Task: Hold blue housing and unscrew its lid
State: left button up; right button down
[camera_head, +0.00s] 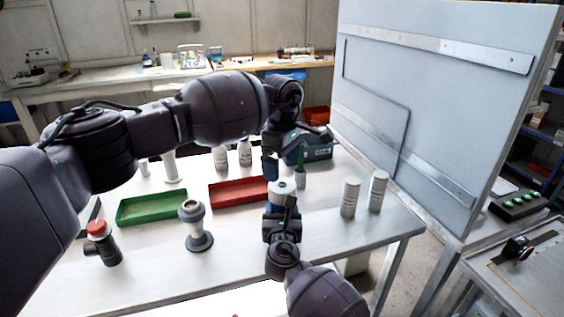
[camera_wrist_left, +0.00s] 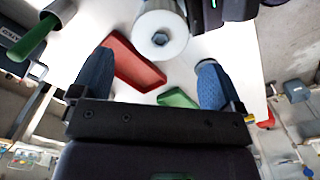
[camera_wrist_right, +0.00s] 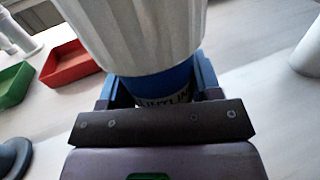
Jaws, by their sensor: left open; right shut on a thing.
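The blue housing (camera_wrist_right: 160,84) with a white ribbed lid (camera_wrist_right: 135,30) stands upright in the right wrist view. My right gripper (camera_wrist_right: 158,88) is shut on the blue body, just below the lid. In the head view the lid (camera_head: 283,187) shows above my right gripper (camera_head: 281,210), over the table's right-middle part. My left gripper (camera_head: 277,160) points down above the lid. In the left wrist view its blue fingers (camera_wrist_left: 155,68) are wide apart and empty; the lid top (camera_wrist_left: 160,38) appears just past the fingertips, apart from them.
A red tray (camera_head: 238,191) and a green tray (camera_head: 152,207) lie left of the housing. A grey flanged part (camera_head: 195,228) and a red-capped fitting (camera_head: 103,243) stand at front left. A large grey panel (camera_head: 440,100) rises behind the table's right.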

aim_at(282, 185)
pick_arm(q)
jog(key=m, duration=0.3)
jog(key=shift+f+m, duration=0.1)
jog(key=shift+m, duration=0.3)
jog(key=shift+f, duration=3.95)
jog(key=shift+c, duration=0.2)
jog(key=c, duration=0.9)
jog(key=n, duration=2)
jog(key=shift+r, duration=0.1)
jog(key=n, duration=0.6)
